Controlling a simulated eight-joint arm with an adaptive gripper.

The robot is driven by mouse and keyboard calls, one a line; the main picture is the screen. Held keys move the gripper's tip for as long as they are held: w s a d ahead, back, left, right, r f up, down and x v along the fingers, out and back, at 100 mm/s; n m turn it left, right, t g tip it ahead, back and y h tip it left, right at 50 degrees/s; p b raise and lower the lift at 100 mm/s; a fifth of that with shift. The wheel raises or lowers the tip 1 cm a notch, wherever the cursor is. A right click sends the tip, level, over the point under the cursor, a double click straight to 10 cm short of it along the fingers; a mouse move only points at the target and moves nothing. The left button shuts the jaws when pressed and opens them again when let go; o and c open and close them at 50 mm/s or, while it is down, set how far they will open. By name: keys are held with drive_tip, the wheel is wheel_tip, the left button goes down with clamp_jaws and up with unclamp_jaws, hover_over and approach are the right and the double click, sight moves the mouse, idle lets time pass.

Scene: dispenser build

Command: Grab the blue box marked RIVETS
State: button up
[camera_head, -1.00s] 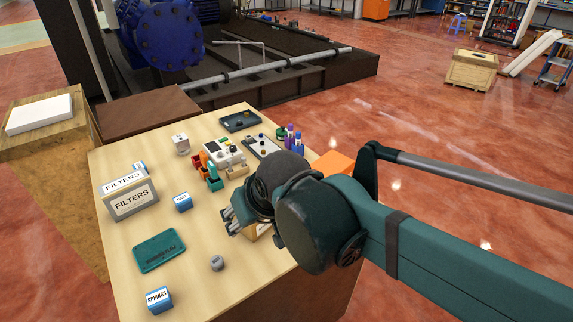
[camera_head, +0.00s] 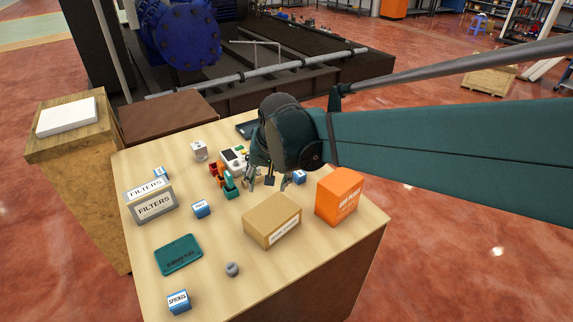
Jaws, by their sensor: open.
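I cannot read RIVETS on any box. A small blue box (camera_head: 300,177) with an unreadable label sits just right of my gripper. Another small blue box (camera_head: 201,209), with a short label too small to read surely, stands near the middle of the table. A third blue one (camera_head: 161,173) is partly hidden behind the FILTERS box. A blue box marked SPRINGS (camera_head: 179,302) is at the front left. My gripper (camera_head: 268,182) is open, fingers pointing down over the table behind the cardboard box, with nothing seen between them. Its height above the table is hard to tell.
A cardboard box (camera_head: 272,222) and an orange box (camera_head: 339,196) stand on the right side of the table. The front middle is clear.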

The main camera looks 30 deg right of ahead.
drive_tip(key=w+d+m+g+p, duration=0.2)
drive_tip(key=w+d+m+p, duration=0.4)
drive_tip(key=d, duration=0.3)
drive_tip(key=m+g+p, duration=0.2)
drive_tip(key=m+p, duration=0.2)
drive_tip(key=p, duration=0.2)
approach(299, 172)
drive_tip(key=shift+s+a+f+y, duration=0.25)
drive_tip(key=shift+f+y, duration=0.15)
drive_tip(key=shift+f, duration=0.15)
drive_tip(key=shift+w+d+f+m+p, duration=0.15)
drive_tip(key=shift+d+f+m+p, duration=0.25)
drive_tip(key=shift+d+f, duration=0.25)
drive_tip(key=shift+f, duration=1.25)
drive_tip(key=shift+f, duration=0.1)
drive_tip(key=shift+w+a+f+p, duration=0.1)
drive_tip(key=shift+f+p, duration=0.35)
drive_tip(key=shift+f, duration=2.05)
drive_tip(key=shift+c, duration=0.7)
drive_tip(key=c, duration=0.9)
